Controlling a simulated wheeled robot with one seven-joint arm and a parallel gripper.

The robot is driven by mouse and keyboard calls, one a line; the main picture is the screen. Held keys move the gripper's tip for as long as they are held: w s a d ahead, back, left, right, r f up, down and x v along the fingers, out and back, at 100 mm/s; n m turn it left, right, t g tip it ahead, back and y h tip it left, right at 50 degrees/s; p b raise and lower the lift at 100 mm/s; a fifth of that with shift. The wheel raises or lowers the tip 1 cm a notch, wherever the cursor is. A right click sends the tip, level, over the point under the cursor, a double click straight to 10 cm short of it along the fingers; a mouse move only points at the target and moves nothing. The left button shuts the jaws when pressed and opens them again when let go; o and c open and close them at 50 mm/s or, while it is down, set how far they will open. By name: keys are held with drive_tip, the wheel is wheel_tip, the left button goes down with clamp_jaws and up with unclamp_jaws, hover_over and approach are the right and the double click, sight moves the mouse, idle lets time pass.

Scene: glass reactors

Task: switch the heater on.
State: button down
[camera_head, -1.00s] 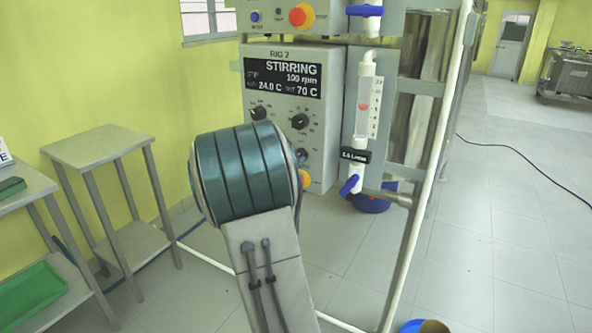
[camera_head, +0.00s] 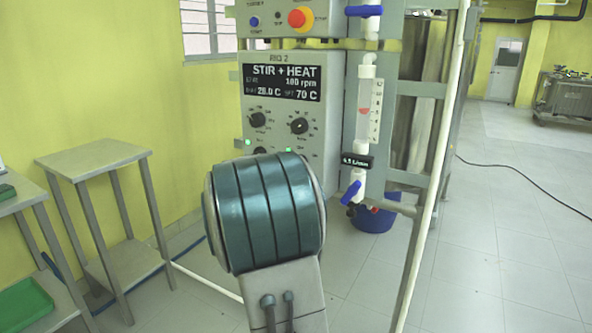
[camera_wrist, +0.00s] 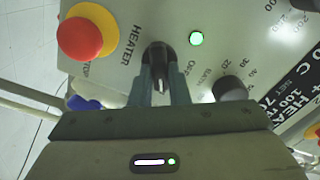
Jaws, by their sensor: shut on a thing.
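The heater switch (camera_wrist: 158,58) is a black knob beside the HEATER label in the wrist view. My gripper (camera_wrist: 160,84) is shut on it, one finger on each side. A lit green lamp (camera_wrist: 196,38) is close to the knob. In the head view the control box (camera_head: 312,140) of RIG 2 has a display (camera_head: 282,83) reading STIR + HEAT, 100 rpm, SET 70 C. Green lamps glow on its front. My arm hides my gripper and the lower part of the box there.
A red stop button (camera_wrist: 80,38) on a yellow base is near the gripper. A flow tube with a blue valve (camera_head: 351,191) stands right of the box. A small table (camera_head: 95,158) stands at left. The floor at right is mostly clear, with a black cable.

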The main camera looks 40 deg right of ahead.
drive_tip(key=shift+w+a, duration=0.15)
drive_tip(key=shift+a, duration=0.05)
drive_tip(key=c, duration=1.4)
unclamp_jaws()
drive_tip(key=shift+a, duration=0.15)
drive_tip(key=p+v, duration=0.2)
drive_tip(key=v, duration=1.1)
drive_tip(key=shift+s+a, duration=0.2)
drive_tip(key=shift+s, duration=0.1)
